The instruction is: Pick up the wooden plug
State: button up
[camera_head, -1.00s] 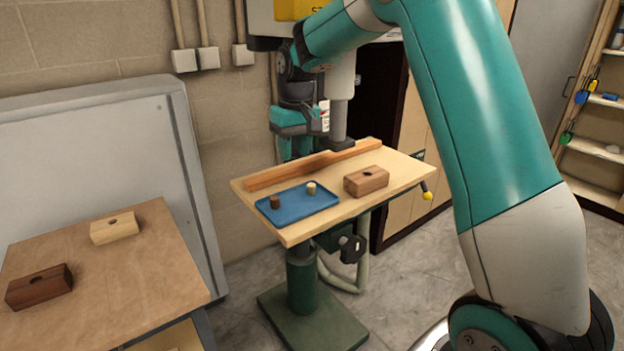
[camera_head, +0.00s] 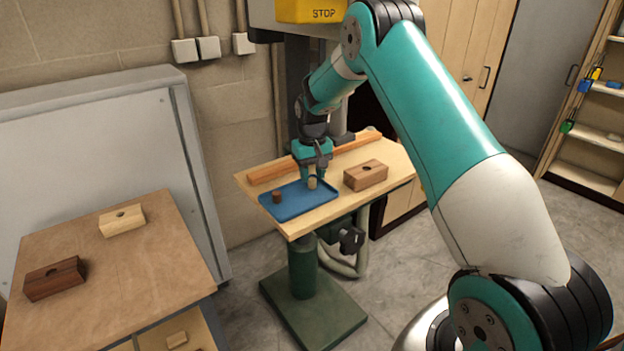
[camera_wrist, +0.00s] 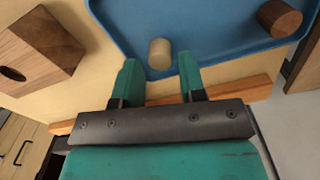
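A light wooden plug (camera_head: 312,183) stands on the blue tray (camera_head: 293,208), near its right end. It also shows in the wrist view (camera_wrist: 160,54), at the opening between my fingertips. My gripper (camera_head: 313,175) points down over that plug; in the wrist view my gripper (camera_wrist: 160,66) is open, with a finger on each side of the plug and small gaps visible. A dark wooden plug (camera_head: 277,197) stands on the same tray, to the left; it shows at the top right in the wrist view (camera_wrist: 280,18).
A brown block with a hole (camera_head: 366,176) sits right of the tray on the drill-press table. A long wooden fence (camera_head: 272,173) runs behind the tray. A pale block (camera_head: 122,220) and a dark block (camera_head: 55,279) lie on the left bench. A yellow STOP box (camera_head: 310,10) hangs above.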

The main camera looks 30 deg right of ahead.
jog(key=shift+f, duration=1.2)
jog(key=c, duration=0.7)
